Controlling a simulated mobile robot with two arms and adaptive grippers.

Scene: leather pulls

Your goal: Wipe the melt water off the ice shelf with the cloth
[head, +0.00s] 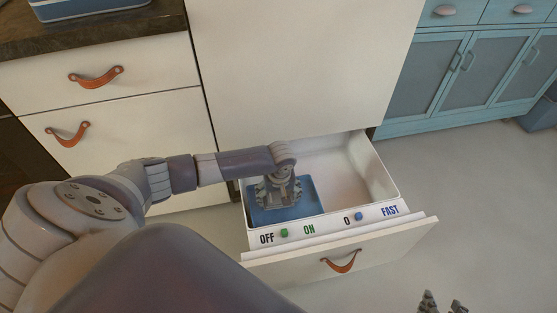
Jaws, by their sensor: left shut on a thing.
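The pulled-out drawer (377,176) has a white inside. A blue, flat, rimmed shelf (311,195) fills its left part and looks like the ice shelf. My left gripper (279,201) points down over this shelf, at or very near its surface, and is shut on what I take to be the cloth. The cloth is not clearly visible beneath the fingers. I cannot make out any melt water. My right gripper (443,303) shows only its fingertips at the bottom right edge; they stand apart, with nothing seen between them.
The drawer's front rim carries a green knob (284,233) by OFF and ON and a blue knob (358,217) by FAST. The drawer front has a leather pull (341,262). A tall white panel (300,65) rises behind. The floor at right is clear.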

